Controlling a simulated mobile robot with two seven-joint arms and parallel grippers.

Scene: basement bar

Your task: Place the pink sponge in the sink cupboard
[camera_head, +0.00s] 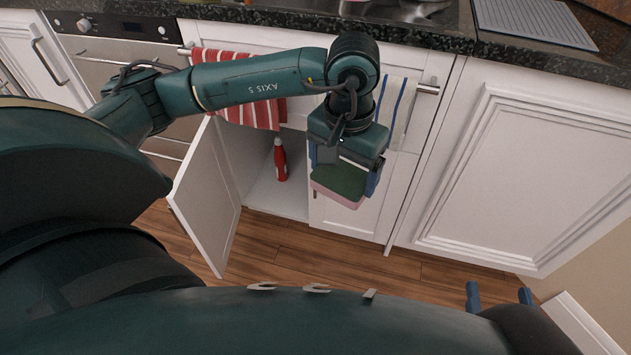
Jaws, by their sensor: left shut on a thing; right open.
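The pink sponge (338,196), with a dark green top layer, is held in my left gripper (344,178), between its blue fingers. The gripper hangs in front of the cupboard's right-hand front, just right of the opening. The sink cupboard (262,197) stands under the counter. Its left door (207,190) is swung open and shows a pale floor inside. A red bottle (280,160) stands upright in it. My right gripper (499,294) shows only its blue fingertips at the lower right. They are apart with nothing between them.
A red-striped towel (262,112) hangs from a rail above the opening. A blue-striped cloth (392,105) hangs from the rail further right. An oven (115,45) is at the upper left. The dark counter (420,38) runs above. Wooden floor (320,256) is clear in front.

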